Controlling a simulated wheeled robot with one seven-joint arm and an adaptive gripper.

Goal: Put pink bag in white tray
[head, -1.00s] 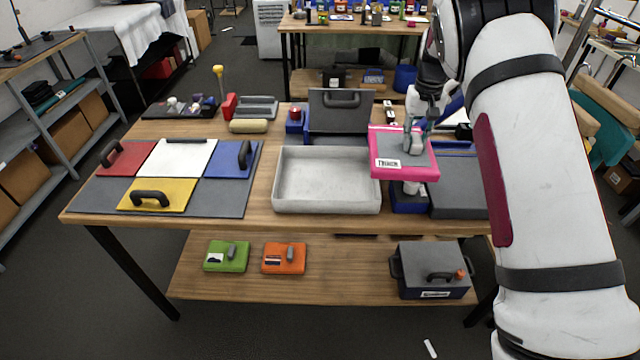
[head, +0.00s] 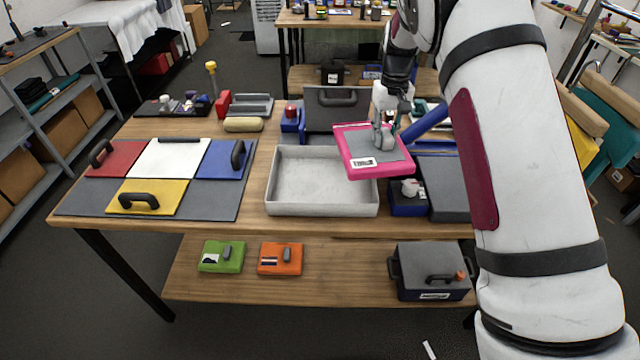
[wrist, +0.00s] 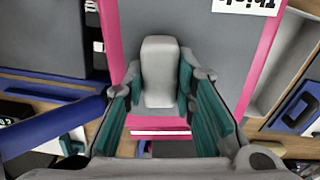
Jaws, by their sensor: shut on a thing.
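The pink bag (head: 352,171) is a flat case with a pink rim, a grey top, a white label and a grey handle. My gripper (head: 384,138) is shut on its handle and holds it in the air. The bag is tilted, with its left part over the right end of the white tray (head: 320,208). The tray is empty and sits at the middle of the table. In the wrist view the grey handle stands between the green pads of my gripper (wrist: 158,88), with the bag (wrist: 118,40) below; the tray (wrist: 285,65) shows at the upper right.
A dark open case (head: 330,115) stands behind the tray. Blue and grey boxes (head: 445,190) lie to its right. Coloured panels with handles (head: 150,197) cover the left of the table. Green (head: 222,257) and orange (head: 280,259) cases lie on the lower shelf.

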